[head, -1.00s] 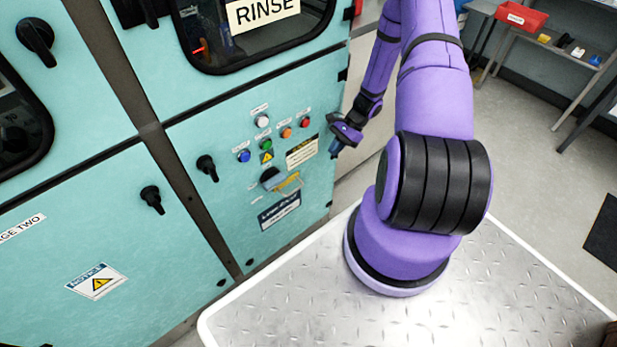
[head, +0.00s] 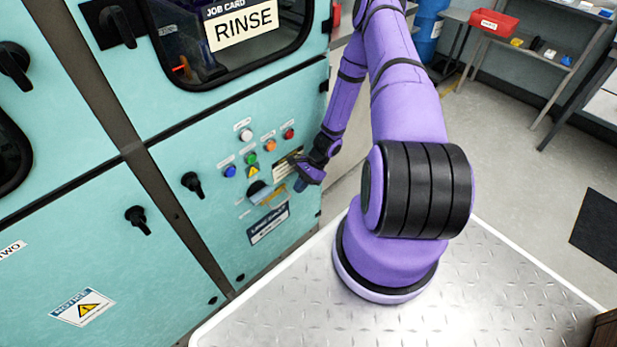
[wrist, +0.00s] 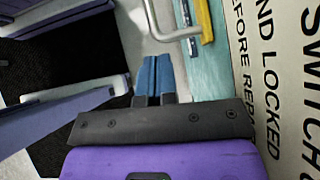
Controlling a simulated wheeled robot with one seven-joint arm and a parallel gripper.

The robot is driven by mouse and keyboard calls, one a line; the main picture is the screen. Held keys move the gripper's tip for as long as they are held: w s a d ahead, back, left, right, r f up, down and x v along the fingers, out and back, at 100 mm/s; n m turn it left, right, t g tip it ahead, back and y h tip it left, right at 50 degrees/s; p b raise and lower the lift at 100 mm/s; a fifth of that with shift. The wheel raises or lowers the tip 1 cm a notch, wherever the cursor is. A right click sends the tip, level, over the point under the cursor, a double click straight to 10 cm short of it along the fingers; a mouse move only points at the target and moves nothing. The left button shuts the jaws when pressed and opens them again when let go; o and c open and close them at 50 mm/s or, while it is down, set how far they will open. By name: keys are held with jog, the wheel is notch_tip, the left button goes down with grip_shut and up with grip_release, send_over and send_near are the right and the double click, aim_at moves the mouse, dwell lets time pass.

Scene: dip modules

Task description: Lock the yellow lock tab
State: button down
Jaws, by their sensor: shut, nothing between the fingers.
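The yellow lock tab (head: 270,196) is on the lower part of the teal cabinet panel, beside a dark rotary handle (head: 257,188). A yellow strip that looks like the tab (wrist: 204,20) shows at the top of the wrist view, on the teal face. My gripper (head: 299,186) is just right of the tab in the head view, apart from it. In the wrist view my gripper (wrist: 153,75) has its blue fingertips together with nothing between them. The tab's exact position is too small to tell in the head view.
Coloured buttons (head: 251,158) and a label plate (head: 268,223) surround the tab area. A pale bent bar (wrist: 180,33) stands near the yellow strip in the wrist view. A black knob (head: 192,184) is to the left. The metal plate deck (head: 500,290) is clear.

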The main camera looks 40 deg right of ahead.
aim_at(285, 200)
jog(key=shift+a+f, duration=0.15)
jog(key=shift+a, duration=0.7)
jog(key=shift+a, duration=1.8)
jog(key=d+f+v, duration=0.1)
jog(key=d+v, duration=0.1)
jog(key=v, duration=1.1)
jog(key=shift+f, duration=0.3)
